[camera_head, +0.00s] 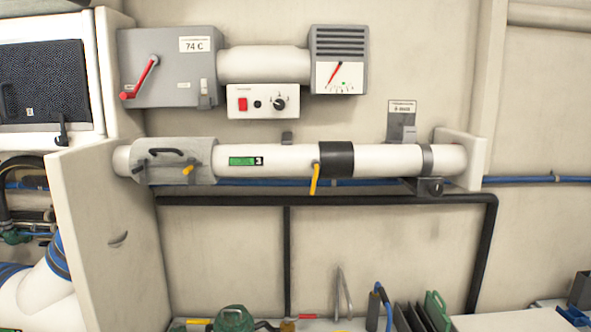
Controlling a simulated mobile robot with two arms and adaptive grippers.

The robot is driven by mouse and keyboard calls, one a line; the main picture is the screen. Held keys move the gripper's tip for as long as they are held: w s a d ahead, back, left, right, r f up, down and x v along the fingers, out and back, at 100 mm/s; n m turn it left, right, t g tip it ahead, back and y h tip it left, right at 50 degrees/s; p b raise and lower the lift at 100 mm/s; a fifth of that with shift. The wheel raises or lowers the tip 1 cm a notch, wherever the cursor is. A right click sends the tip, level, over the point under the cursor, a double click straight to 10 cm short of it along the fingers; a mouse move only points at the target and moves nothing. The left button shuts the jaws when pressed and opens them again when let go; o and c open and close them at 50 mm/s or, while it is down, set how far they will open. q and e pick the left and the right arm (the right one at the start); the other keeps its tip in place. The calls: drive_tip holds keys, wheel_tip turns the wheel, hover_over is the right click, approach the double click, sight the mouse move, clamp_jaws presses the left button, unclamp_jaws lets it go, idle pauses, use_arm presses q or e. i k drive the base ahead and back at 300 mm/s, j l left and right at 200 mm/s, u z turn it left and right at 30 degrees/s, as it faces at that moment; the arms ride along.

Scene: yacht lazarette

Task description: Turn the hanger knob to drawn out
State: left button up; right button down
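A white horizontal pipe (385,159) runs along the wall. Near its right end a grey hanger band (428,159) goes around it. Below the band is a dark block with a small round knob (436,187), which I take to be the hanger knob; its setting is too small to tell. A grey tag plate (402,112) with small print stands above the pipe there. Neither of my grippers is in view, and nothing touches the knob.
A yellow lever (315,179) hangs from the pipe's black collar (337,159). A grey box with a red handle (141,78), a control panel (262,101) and a gauge (339,77) are above. A black rail (380,200) runs just below. Tools and racks stand at the bottom.

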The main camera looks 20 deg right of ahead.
sight(435, 190)
drive_tip(key=j+z, duration=0.1)
drive_tip(key=z, duration=1.45)
